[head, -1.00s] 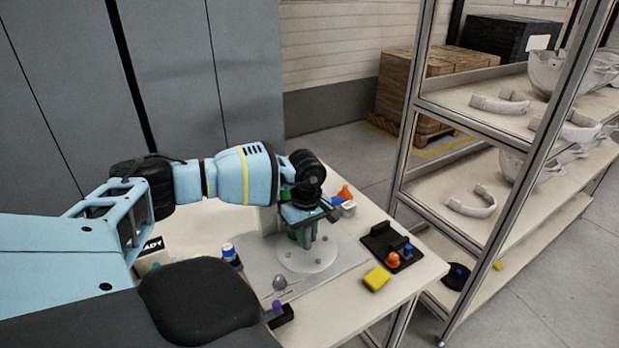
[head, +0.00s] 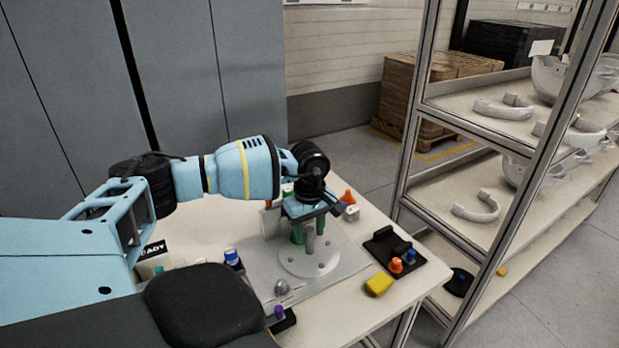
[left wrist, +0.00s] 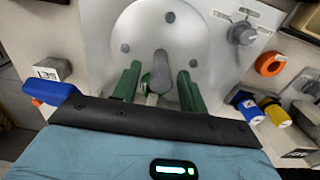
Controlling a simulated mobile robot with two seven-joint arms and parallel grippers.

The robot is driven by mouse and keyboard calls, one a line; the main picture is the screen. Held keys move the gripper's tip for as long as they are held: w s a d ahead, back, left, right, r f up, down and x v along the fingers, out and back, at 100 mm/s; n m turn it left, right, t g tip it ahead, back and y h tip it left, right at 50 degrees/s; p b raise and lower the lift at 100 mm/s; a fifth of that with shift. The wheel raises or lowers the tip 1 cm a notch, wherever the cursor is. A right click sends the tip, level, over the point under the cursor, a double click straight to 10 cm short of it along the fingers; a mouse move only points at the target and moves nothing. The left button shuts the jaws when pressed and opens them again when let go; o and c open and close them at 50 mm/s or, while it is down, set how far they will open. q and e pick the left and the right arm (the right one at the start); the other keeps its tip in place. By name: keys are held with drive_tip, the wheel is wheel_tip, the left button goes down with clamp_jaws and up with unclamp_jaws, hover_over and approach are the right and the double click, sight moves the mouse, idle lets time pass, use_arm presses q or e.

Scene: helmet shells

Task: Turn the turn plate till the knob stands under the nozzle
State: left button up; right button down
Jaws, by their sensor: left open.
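The turn plate (head: 308,264) is a light grey round disc with dark holes, on a grey base plate on the table; it also shows in the left wrist view (left wrist: 190,32). A grey rounded post, which looks like the knob (left wrist: 161,66), stands on it and shows in the head view (head: 310,241). My left gripper (left wrist: 160,84) has green fingers, one on each side of the post, with gaps visible; it also shows in the head view (head: 302,236). It is open. I cannot make out the nozzle clearly; my gripper and wrist cover that area. My right gripper is not in view.
A grey dial (left wrist: 242,34) with labels sits beside the plate. Blue-capped bottle (head: 232,258) stands left. A shelf rack (head: 480,150) stands right of the table.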

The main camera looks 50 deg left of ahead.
use_arm(q)
wheel_tip(320, 180, up, 4)
drive_tip(key=shift+r, duration=0.4)
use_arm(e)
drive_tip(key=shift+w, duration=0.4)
